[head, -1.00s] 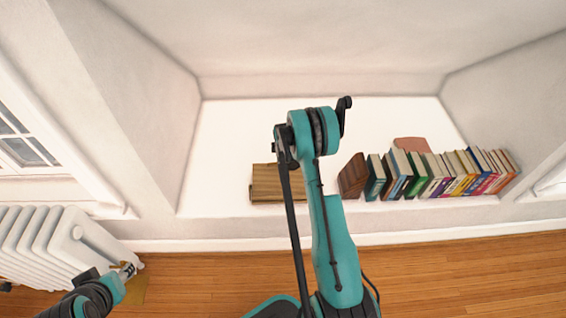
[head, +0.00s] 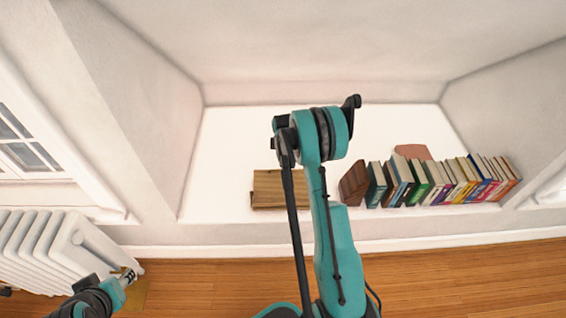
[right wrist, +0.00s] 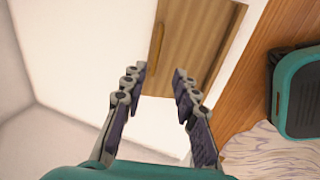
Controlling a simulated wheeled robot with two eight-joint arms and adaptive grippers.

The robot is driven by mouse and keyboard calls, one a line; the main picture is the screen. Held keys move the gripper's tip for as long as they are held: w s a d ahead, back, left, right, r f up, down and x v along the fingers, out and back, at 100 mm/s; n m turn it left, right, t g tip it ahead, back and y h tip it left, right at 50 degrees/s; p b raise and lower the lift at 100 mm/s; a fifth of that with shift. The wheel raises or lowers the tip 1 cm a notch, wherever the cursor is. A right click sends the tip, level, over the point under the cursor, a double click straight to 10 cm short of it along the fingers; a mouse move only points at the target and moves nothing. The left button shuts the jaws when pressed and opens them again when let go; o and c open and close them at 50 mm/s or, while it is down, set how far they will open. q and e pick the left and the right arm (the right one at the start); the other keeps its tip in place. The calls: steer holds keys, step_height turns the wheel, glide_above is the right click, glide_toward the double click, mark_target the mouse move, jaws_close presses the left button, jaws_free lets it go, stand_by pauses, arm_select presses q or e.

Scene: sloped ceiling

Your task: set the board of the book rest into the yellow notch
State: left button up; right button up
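The wooden book rest (head: 283,190) lies on the white sill, left of my right arm in the head view. In the right wrist view its slatted brown board (right wrist: 195,35) is beyond the fingertips, with a lighter wooden strip (right wrist: 157,42) along its left side. My right gripper (right wrist: 162,75) is open and empty, just short of the book rest. The arm hides it in the head view. My left gripper (head: 130,274) is low at the left by the radiator, too small to read. I cannot make out a yellow notch.
A row of books (head: 440,180) with a brown wooden end piece (head: 354,183) stands on the sill to the right. A reddish-brown object (head: 413,152) lies behind it. The left part of the sill (head: 220,160) is clear. A white radiator (head: 45,245) stands at the left.

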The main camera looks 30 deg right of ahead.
step_height(320, 180, down, 2)
steer(key=w, duration=0.2)
steer(key=g+b, duration=0.1)
steer(key=b, duration=0.2)
glide_above(281, 176)
steer(key=shift+y, duration=0.3)
step_height(281, 176, down, 8)
jaws_close()
steer(key=shift+r, duration=0.1)
